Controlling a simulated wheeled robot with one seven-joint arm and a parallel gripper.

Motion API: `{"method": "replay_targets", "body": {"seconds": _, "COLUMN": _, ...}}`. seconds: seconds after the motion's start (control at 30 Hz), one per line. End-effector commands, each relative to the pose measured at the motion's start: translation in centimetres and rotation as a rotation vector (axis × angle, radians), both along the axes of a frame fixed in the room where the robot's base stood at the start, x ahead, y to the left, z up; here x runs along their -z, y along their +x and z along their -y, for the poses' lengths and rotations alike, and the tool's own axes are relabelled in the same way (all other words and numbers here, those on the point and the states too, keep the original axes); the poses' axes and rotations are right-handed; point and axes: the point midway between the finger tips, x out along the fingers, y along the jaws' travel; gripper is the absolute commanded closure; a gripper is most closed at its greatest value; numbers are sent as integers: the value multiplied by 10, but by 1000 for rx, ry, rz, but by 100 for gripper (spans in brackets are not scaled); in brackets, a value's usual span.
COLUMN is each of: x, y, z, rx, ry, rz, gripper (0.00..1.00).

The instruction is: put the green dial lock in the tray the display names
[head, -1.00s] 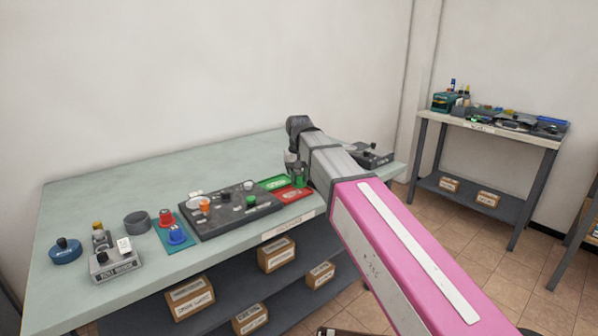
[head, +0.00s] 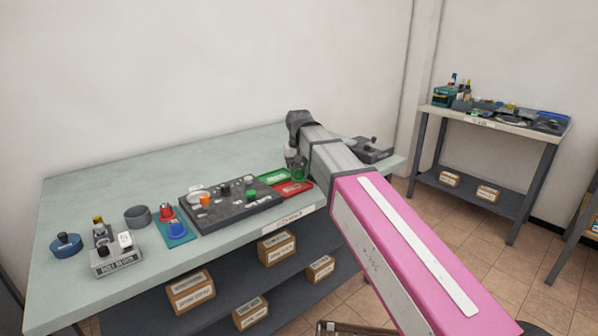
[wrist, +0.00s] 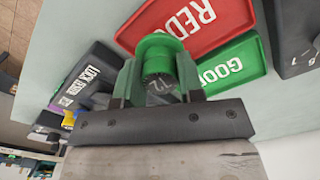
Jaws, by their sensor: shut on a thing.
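My gripper (wrist: 158,84) is shut on the green dial lock (wrist: 160,55), a short green cylinder with a wider rim, in the wrist view. In the head view my gripper (head: 296,160) and the green dial lock (head: 300,172) show small, at the far side of the trays. The red tray (wrist: 222,38) is marked with white letters starting "RED". The green tray (wrist: 212,85) is marked "GOO", with the rest unclear. Both lie side by side on the table, the green tray (head: 275,176) behind the red tray (head: 293,189). I cannot read any display's verdict.
A dark board (head: 215,215) with several knobs stands left of the trays. A grey device (head: 370,149) is behind my arm at right; a lettered device (head: 116,258) stands at front left. The table's back is clear.

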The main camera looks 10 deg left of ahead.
Motion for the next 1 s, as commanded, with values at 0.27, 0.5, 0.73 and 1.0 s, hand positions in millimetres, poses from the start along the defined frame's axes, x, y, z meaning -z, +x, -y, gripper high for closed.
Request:
{"method": "replay_targets", "body": {"seconds": 0.27, "x": 0, "y": 0, "z": 0, "rx": 0, "ry": 0, "rz": 0, "gripper": 92}}
{"method": "replay_targets", "body": {"seconds": 0.5, "x": 2, "y": 0, "z": 0, "rx": 0, "ry": 0, "rz": 0, "gripper": 92}}
{"method": "replay_targets", "body": {"seconds": 0.73, "x": 9, "y": 0, "z": 0, "rx": 0, "ry": 0, "rz": 0, "gripper": 92}}
{"method": "replay_targets", "body": {"seconds": 1.0, "x": 15, "y": 0, "z": 0, "rx": 0, "ry": 0, "rz": -1, "gripper": 92}}
